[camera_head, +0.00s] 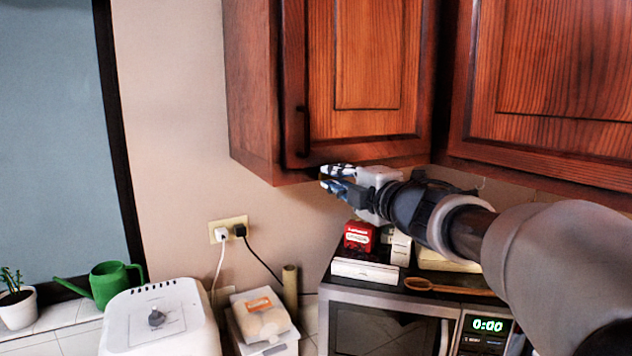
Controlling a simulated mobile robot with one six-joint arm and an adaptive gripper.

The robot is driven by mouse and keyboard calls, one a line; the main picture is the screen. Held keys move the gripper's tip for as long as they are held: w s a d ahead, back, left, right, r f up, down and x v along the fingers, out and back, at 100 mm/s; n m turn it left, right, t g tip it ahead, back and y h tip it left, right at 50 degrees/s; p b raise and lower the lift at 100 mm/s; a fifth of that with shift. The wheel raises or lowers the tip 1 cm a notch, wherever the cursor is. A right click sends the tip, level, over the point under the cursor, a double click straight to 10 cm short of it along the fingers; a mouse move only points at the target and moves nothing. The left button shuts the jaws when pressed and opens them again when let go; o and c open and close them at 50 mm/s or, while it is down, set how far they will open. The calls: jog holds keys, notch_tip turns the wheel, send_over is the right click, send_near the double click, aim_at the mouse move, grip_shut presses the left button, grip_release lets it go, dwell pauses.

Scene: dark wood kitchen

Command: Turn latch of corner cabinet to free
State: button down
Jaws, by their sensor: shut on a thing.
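The corner cabinet (365,60) hangs on the wall at the upper middle, its wood door closed. A dark vertical handle (302,130) is on the left side of the door. My gripper (325,179) reaches in from the right, with its fingertips at the cabinet's lower edge, just below and right of the handle. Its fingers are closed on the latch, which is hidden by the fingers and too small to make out. How the latch is turned cannot be seen.
A second wall cabinet (555,75) adjoins at the right. Below my arm, a microwave (385,325) carries several boxes and a wooden spoon (450,288). A white appliance (160,322), a green watering can (108,283) and a wall outlet (229,229) are left. The wall left of the cabinet is clear.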

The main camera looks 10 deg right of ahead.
dwell(0.3)
jog(key=c, duration=1.6)
grip_release()
jog(key=v, duration=0.7)
jog(key=shift+s, duration=0.25)
